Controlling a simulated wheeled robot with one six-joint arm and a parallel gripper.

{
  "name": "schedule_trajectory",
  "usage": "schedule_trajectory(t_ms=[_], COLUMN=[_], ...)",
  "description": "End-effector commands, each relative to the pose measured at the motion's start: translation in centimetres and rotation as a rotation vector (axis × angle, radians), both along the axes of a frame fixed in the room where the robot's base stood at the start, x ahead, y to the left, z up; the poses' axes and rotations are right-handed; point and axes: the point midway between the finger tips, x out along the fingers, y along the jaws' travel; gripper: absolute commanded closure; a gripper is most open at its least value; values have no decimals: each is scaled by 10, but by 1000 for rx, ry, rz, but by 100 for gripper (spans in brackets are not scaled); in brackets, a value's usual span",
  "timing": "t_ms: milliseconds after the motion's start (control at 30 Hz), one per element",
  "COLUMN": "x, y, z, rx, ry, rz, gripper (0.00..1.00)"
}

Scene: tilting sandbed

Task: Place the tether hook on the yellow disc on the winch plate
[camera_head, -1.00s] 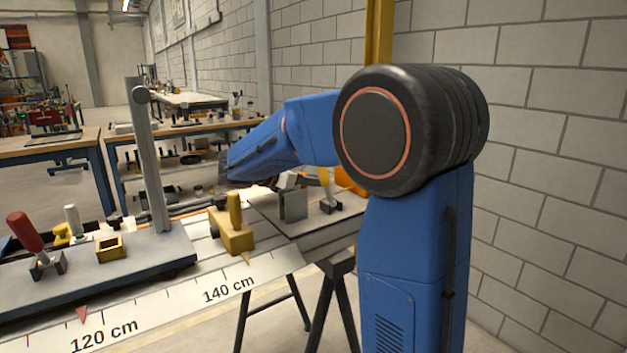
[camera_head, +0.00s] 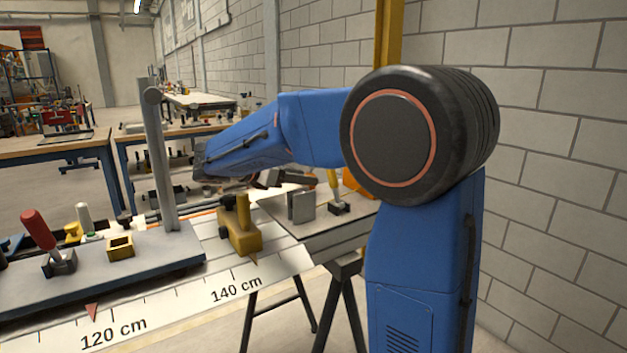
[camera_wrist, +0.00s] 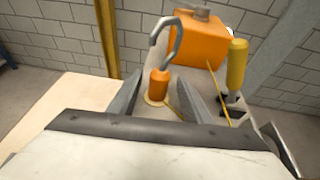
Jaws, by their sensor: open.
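The tether hook, a grey curved hook on an orange cylinder (camera_wrist: 160,84), stands upright in the wrist view. The rim of a pale yellow disc (camera_wrist: 152,101) shows around its foot, and the hook appears to rest on it. My gripper (camera_wrist: 160,92) is open, with one grey finger on each side of the hook and gaps visible between. A thin yellow tether runs from near the hook's base to the right. The orange winch box (camera_wrist: 200,40) stands just behind. In the head view I cannot make out the hook or disc.
A yellow-handled clamp (camera_wrist: 237,66) stands right of the winch. In the head view, an upright grey block (camera_head: 301,206) and a yellow block with a post (camera_head: 240,235) are close by. A grey post (camera_head: 160,160) rises on the left, near a red-handled clamp (camera_head: 40,232).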

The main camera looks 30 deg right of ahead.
Motion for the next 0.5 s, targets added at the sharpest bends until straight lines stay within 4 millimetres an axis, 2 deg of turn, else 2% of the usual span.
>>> schedule_trajectory(t_ms=[33, 200, 500], x=[0, -2, -4], y=[9, 28, 38], z=[3, 10, 13], rx=[0, -1, 0], ry=[0, -1, 0], rz=[4, 2, 0], gripper=[55, 55, 55])
